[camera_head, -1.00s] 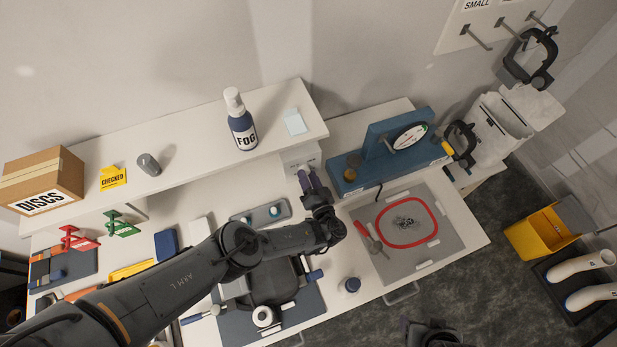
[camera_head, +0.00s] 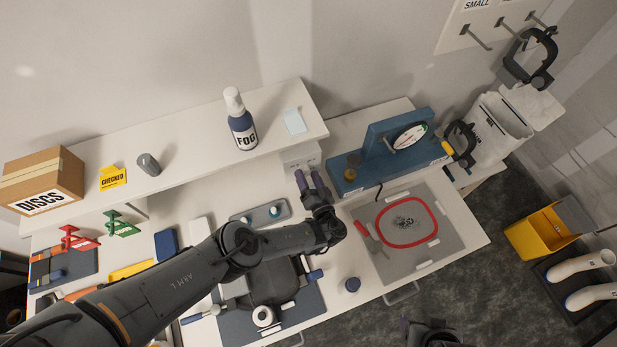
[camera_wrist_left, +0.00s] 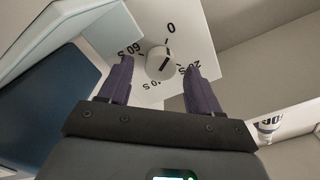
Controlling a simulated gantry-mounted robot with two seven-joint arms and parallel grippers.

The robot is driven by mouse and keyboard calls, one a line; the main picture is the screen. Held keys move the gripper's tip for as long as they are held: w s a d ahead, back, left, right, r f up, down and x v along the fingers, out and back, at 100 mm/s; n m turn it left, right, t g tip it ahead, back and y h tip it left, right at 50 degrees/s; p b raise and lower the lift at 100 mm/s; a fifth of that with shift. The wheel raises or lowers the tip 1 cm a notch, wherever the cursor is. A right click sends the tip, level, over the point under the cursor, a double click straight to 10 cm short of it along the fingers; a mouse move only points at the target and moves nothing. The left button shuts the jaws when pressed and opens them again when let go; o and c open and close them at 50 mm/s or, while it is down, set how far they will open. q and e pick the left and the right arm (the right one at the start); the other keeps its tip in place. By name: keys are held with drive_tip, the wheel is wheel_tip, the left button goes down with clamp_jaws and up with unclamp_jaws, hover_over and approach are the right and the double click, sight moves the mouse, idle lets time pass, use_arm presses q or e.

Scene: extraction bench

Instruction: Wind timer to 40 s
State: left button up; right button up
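The timer is a white box under the right end of the shelf (camera_head: 301,160). In the left wrist view its white dial face (camera_wrist_left: 196,42) carries the marks 0, 20 s, 40 s and 60 s, with the 40 s mark partly hidden. A round grey knob (camera_wrist_left: 158,66) sits at its middle, with a dark line pointing toward the 0. My left gripper (camera_head: 309,177) is in front of the timer. In the left wrist view its purple fingers (camera_wrist_left: 160,66) are open, one on either side of the knob; contact does not show. A dark part of my right arm (camera_head: 428,333) shows at the bottom edge.
The shelf (camera_head: 200,148) above holds the FOG bottle (camera_head: 242,122). A blue gauge stand (camera_head: 384,157) is right of the timer. A grey mat with a red ring (camera_head: 435,233) lies in front of it. A tray with small knobs (camera_head: 260,214) lies left of my gripper.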

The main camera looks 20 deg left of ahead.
use_arm(q)
drive_tip(key=shift+s, duration=0.1)
drive_tip(key=shift+v, duration=3.7)
